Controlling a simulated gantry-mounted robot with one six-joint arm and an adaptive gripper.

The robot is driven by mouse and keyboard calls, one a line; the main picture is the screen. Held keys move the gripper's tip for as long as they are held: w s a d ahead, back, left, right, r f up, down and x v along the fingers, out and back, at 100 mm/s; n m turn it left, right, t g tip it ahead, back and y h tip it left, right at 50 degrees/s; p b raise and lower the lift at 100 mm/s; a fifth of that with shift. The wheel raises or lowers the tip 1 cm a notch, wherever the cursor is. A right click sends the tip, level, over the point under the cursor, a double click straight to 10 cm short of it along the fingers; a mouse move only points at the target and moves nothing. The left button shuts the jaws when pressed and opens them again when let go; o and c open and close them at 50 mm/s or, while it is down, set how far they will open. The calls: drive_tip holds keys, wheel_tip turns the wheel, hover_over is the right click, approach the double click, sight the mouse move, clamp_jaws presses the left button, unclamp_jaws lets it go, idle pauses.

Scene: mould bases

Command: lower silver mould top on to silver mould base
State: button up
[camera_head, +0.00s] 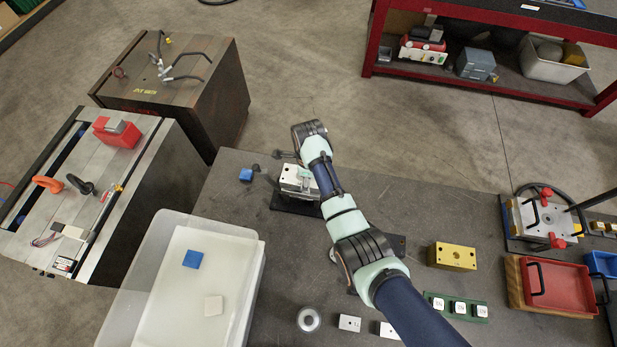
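A silver mould block (296,184) sits over a black plate (290,204) near the far edge of the dark table. I cannot tell at this size whether it is the base alone or the mould top and base together, or whether a gap lies between them. My gripper (297,168) is at the upper side of this block, below my wrist. My wrist and forearm cover much of it, so its fingers and any hold on the mould top are not clear.
A gold block (451,256) stands right of my arm. A translucent bin (255,290) is at front left. Small metal parts (349,323), a green rack (455,306) and a red tray (558,288) lie nearer.

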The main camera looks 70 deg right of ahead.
drive_tip(key=shift+f+b, duration=0.3)
drive_tip(key=shift+f, duration=0.15)
idle(0.4)
drive_tip(key=o, duration=1.9)
drive_tip(key=shift+c, duration=0.2)
wheel_tip(320, 180, up, 8)
drive_tip(key=shift+f, duration=0.25)
drive_tip(key=shift+w, duration=0.1)
